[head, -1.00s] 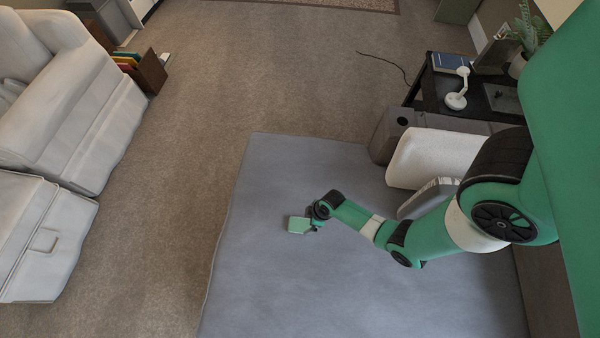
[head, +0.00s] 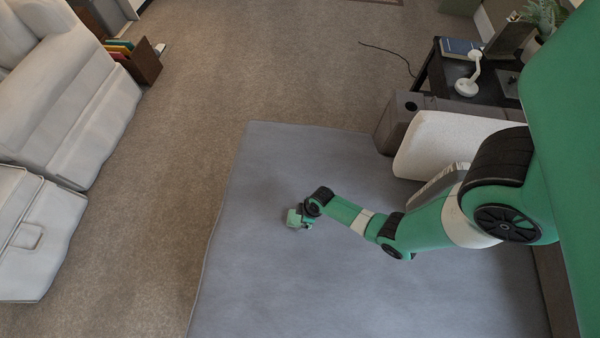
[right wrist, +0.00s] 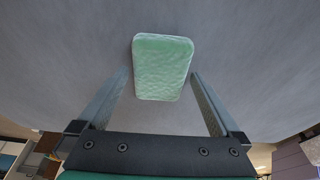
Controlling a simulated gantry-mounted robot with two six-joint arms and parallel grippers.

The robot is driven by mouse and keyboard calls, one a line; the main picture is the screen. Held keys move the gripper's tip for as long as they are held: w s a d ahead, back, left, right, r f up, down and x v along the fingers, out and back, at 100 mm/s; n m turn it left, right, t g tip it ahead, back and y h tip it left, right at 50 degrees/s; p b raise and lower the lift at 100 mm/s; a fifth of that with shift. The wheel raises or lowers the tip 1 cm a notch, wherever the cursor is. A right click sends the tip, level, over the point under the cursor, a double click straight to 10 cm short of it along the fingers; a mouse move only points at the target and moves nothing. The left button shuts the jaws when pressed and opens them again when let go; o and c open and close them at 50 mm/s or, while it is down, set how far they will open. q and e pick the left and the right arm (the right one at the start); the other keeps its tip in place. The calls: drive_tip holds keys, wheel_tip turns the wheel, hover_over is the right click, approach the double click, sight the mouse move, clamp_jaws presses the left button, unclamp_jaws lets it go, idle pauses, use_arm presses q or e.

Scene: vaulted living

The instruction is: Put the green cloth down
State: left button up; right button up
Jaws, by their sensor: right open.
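The green cloth (head: 293,217) is a small, pale green, folded rectangular pad. It is over the blue-grey bed-like surface (head: 260,290) in the head view, right at my right gripper (head: 300,222). In the right wrist view the cloth (right wrist: 162,67) lies against the grey surface, just beyond and between the two fingertips of my right gripper (right wrist: 160,80). The fingers stand apart with a gap on each side of the cloth. My left gripper is in neither view.
A white cushion (head: 440,148) lies at the right of the blue-grey surface. A dark side table (head: 435,90) with a white lamp (head: 467,85) stands behind it. A white sofa (head: 70,110) is at the left, across open carpet (head: 180,190). Most of the blue-grey surface is clear.

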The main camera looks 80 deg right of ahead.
sight(298, 217)
drive_tip(key=shift+f, duration=0.2)
idle(0.4)
drive_tip(key=c, duration=1.3)
wheel_tip(298, 217, up, 4)
drive_tip(key=p, duration=0.3)
drive_tip(key=s+a+r+p, duration=0.1)
drive_tip(key=a+r+p, duration=0.2)
drive_tip(key=a, duration=0.1)
drive_tip(key=s+a+r+p, duration=0.2)
drive_tip(key=a+r+p, duration=0.1)
drive_tip(key=a, duration=0.1)
drive_tip(key=s+a+r+p, duration=0.2)
drive_tip(key=a+r+p, duration=0.1)
drive_tip(key=a, duration=0.2)
drive_tip(key=shift+r, duration=0.3)
wheel_tip(298, 217, up, 35)
drive_tip(key=p, duration=3.5)
drive_tip(key=shift+f, duration=0.2)
